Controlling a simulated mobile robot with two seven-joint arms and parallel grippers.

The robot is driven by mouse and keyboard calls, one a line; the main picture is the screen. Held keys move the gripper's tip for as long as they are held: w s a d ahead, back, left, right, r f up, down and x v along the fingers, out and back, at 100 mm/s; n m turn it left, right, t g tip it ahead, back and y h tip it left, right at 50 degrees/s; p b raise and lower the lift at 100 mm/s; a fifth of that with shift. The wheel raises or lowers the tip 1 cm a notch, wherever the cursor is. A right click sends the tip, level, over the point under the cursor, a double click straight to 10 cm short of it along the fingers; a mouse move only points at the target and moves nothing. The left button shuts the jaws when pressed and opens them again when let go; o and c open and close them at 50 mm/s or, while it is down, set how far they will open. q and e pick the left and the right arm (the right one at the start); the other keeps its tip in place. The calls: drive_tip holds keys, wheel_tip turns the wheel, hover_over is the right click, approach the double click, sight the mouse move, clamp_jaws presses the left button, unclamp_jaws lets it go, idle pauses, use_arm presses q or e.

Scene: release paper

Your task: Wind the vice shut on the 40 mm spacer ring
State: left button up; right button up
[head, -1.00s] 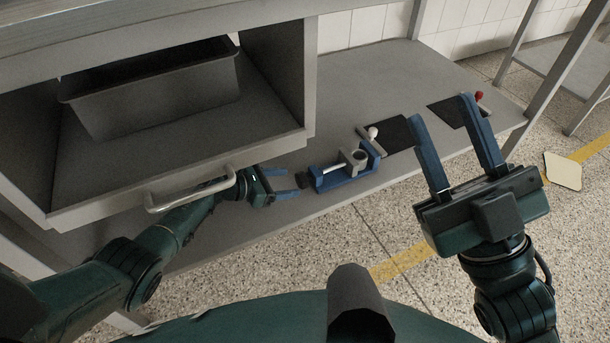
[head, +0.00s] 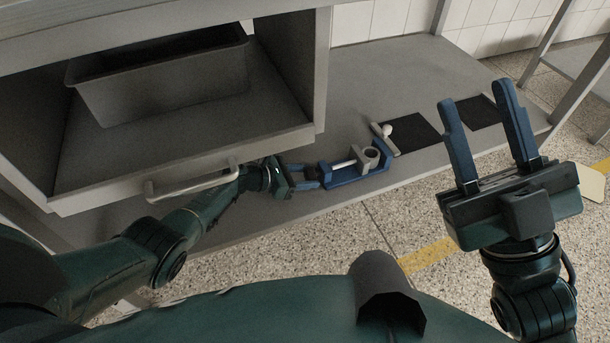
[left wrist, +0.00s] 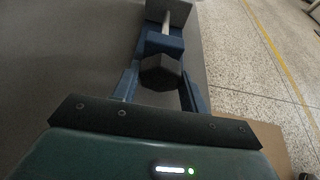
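The blue vice (head: 355,178) lies on the grey lower shelf. A pale screw runs to its grey jaw (head: 363,164). A round grey piece with a dark hole, seemingly the spacer ring (head: 372,153), stands at the jaw; whether both jaws touch it is unclear. The black knob (head: 311,173) is at the vice's left end; it also shows in the left wrist view (left wrist: 160,72). My left gripper (head: 310,176) has its fingers apart, one on each side of the knob; contact is not clear. My right gripper (head: 475,93) is open, empty and raised at the right.
A drawer with a pale handle (head: 192,180) and a dark grey bin (head: 165,85) are left of the vice. A white-tipped grey piece (head: 384,133) lies beside a black mat (head: 411,132), with another mat (head: 478,111) farther right. The back shelf is clear.

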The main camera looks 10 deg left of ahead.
use_arm(q)
drive_tip(key=c, duration=0.5)
drive_tip(key=shift+o, duration=0.2)
drive_tip(key=m+t+y, duration=0.1)
drive_tip(key=m, duration=0.1)
drive_tip(key=shift+s+m+t, duration=0.1)
drive_tip(key=shift+m+t, duration=0.2)
drive_tip(key=shift+t, duration=0.1)
drive_tip(key=shift+m+t+y, duration=0.3)
drive_tip(key=shift+m+t, duration=0.3)
drive_tip(key=shift+m, duration=0.4)
drive_tip(key=o, duration=1)
drive_tip(key=shift+c, duration=0.2)
drive_tip(key=shift+d, duration=0.1)
